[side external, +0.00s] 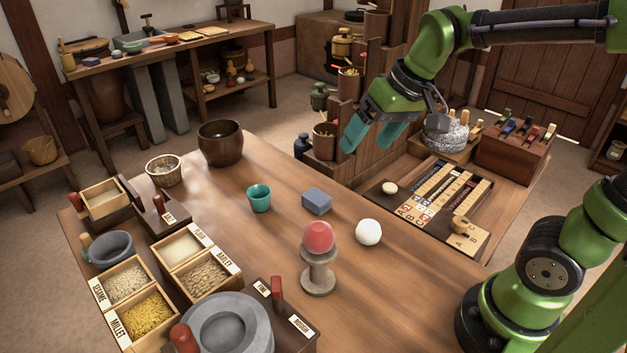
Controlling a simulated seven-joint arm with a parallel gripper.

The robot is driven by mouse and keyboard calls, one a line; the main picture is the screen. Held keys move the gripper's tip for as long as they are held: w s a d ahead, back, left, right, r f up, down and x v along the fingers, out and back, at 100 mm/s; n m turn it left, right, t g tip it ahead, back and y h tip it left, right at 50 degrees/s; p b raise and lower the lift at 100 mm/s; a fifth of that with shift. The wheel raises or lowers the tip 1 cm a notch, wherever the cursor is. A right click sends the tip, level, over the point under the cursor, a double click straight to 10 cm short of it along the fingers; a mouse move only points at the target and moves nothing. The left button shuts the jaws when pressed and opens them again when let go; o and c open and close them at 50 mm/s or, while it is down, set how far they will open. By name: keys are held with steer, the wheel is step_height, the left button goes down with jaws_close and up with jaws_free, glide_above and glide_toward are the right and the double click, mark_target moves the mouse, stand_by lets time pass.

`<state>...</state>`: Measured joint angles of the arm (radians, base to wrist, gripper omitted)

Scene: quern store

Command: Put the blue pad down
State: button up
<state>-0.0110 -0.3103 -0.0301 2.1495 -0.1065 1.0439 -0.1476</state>
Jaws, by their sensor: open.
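The blue pad (317,201), a small rectangular block, lies flat on the wooden table (400,290), right of a teal cup (259,198). My gripper (367,139) is open, with its teal fingers apart and nothing seen between them. It is in the air, above and to the right of the blue pad in the picture, and clear of it. The whole top of the pad shows.
A red ball sits on a stone pedestal (319,275), and a white ball (368,232) is beside it. A dark bowl (220,143) stands at the back. Grain boxes (187,244) and a stone quern (226,325) fill the left and front.

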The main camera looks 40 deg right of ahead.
steer(key=s+a+m+t, duration=0.1)
steer(key=s+t, duration=0.1)
steer(key=s, duration=0.6)
steer(key=shift+s+f, duration=0.2)
steer(key=shift+f, duration=0.25)
